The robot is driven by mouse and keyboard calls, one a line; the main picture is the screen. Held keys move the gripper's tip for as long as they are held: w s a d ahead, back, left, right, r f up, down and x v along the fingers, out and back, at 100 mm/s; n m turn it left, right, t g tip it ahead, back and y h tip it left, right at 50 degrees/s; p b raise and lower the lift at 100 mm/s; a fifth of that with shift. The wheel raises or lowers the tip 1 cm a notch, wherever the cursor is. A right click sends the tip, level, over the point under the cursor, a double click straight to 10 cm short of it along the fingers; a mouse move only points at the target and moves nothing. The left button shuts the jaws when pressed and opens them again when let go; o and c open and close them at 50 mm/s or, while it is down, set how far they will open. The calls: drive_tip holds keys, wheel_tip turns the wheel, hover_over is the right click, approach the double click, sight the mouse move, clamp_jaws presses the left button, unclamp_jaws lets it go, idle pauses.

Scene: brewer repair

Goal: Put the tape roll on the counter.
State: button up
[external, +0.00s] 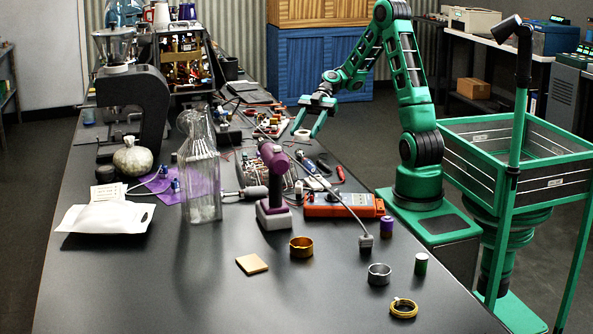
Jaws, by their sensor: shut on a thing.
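My gripper (306,130) is held out over the far right side of the dark counter (330,315), with its green fingers pointing down and to the left. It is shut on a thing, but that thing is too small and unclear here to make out. I cannot pick out the tape roll for sure.
A glass bottle (203,175), a purple tool (273,185), an orange meter (343,205) and a white pouch (104,218) stand mid-counter. A tan square (252,264) lies nearer. Loose tools and cables crowd the counter below my gripper. The near left counter is clear.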

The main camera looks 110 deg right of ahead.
sight(304, 149)
drive_tip(key=shift+d+f, duration=0.4)
drive_tip(key=shift+d, duration=0.25)
drive_tip(key=shift+f, duration=2)
drive_tip(key=shift+f, duration=0.1)
drive_tip(key=o, duration=1.1)
drive_tip(key=v, duration=1.2)
